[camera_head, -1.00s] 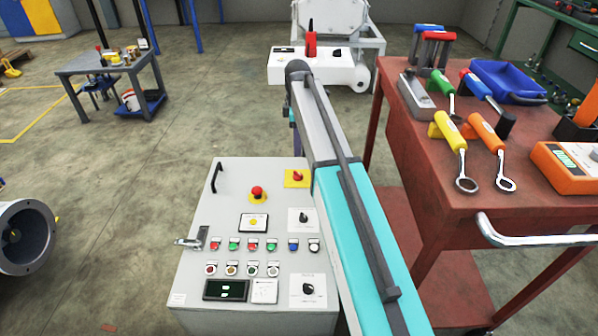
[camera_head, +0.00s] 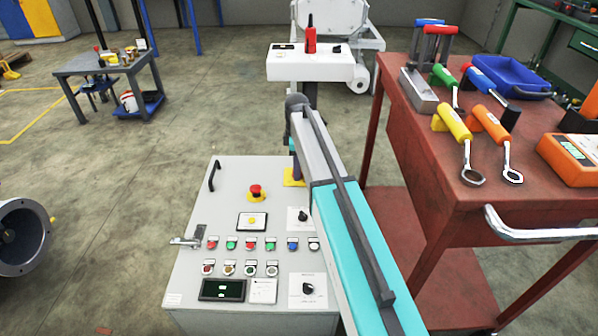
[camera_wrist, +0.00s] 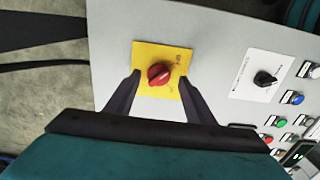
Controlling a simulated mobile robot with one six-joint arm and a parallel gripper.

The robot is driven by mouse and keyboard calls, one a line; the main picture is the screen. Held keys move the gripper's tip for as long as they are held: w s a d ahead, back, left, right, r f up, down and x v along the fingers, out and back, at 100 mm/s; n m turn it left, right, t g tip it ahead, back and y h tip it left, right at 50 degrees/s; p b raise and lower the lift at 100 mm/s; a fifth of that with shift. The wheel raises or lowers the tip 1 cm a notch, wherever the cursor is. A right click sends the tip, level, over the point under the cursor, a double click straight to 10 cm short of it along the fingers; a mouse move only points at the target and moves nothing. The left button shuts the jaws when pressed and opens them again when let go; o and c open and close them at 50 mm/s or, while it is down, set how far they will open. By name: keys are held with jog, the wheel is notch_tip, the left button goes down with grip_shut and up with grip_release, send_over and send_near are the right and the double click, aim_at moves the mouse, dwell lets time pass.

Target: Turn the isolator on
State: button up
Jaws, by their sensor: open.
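The isolator is a red rotary knob (camera_wrist: 160,74) on a yellow plate (camera_wrist: 174,57) on the grey control panel. In the wrist view my gripper (camera_wrist: 160,82) is open, with one dark finger on each side of the knob. I cannot tell whether the fingers touch it. In the head view the yellow plate (camera_head: 292,179) shows only partly at the panel's upper right, and my arm hides the knob there. The grey control panel (camera_head: 190,262) also carries a red emergency button (camera_head: 256,190) to the left of the isolator.
A black selector (camera_wrist: 264,78) and several coloured buttons sit close to the isolator. A door handle (camera_head: 187,241) sticks out at the panel's left. A red tool cart (camera_head: 440,205) stands close on the right. Open floor (camera_head: 120,200) lies to the left.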

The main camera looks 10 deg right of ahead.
jog(key=shift+f, duration=0.75)
